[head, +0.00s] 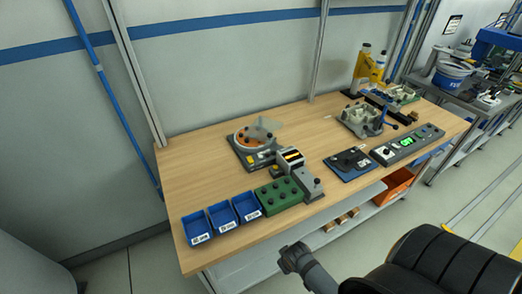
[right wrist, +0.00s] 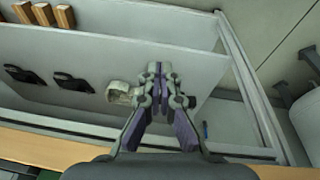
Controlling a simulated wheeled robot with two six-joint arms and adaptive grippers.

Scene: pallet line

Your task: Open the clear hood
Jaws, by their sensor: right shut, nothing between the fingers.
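The clear hood (head: 267,127) is a see-through panel on a small device with an orange round part (head: 243,137), standing near the middle of the bench in the head view. The picture is too small to tell whether the hood is down or partly raised. My right gripper (right wrist: 155,70) shows in the right wrist view with its fingers together and empty. It is in front of the shelves under the bench, away from the hood. My left gripper is not in view.
Blue bins (head: 222,219), a green block with black knobs (head: 279,194) and a grey box (head: 307,184) stand at the front of the bench (head: 180,178). A blue plate (head: 350,163) and a control panel (head: 407,145) lie to the right. Wooden blocks (right wrist: 27,18) sit on a shelf.

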